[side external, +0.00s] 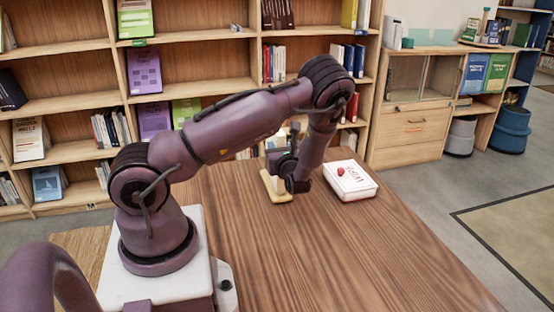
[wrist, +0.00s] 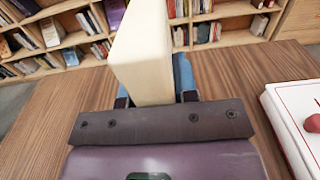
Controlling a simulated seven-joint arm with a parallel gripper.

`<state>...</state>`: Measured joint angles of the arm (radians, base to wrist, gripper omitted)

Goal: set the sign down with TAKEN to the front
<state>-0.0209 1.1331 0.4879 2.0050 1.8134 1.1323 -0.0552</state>
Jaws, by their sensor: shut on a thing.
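The sign is a cream-coloured piece that shows as a tall block in the wrist view (wrist: 142,55) and as a low pale-yellow shape in the side external view (side external: 270,188). My gripper (side external: 279,172) is shut on it, pointing down at the far part of the table. In the wrist view the two fingers of my gripper (wrist: 155,92) sit on either side of the block. No lettering on the sign is readable in either view, so I cannot tell which way TAKEN faces. I cannot tell whether the sign touches the table.
A white box (side external: 352,187) with red lettering and a small red knob (side external: 340,171) on top stands to the right of the sign. It also shows at the wrist view's right edge (wrist: 283,103). The wooden table (side external: 330,255) is bare in front. Bookshelves stand behind.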

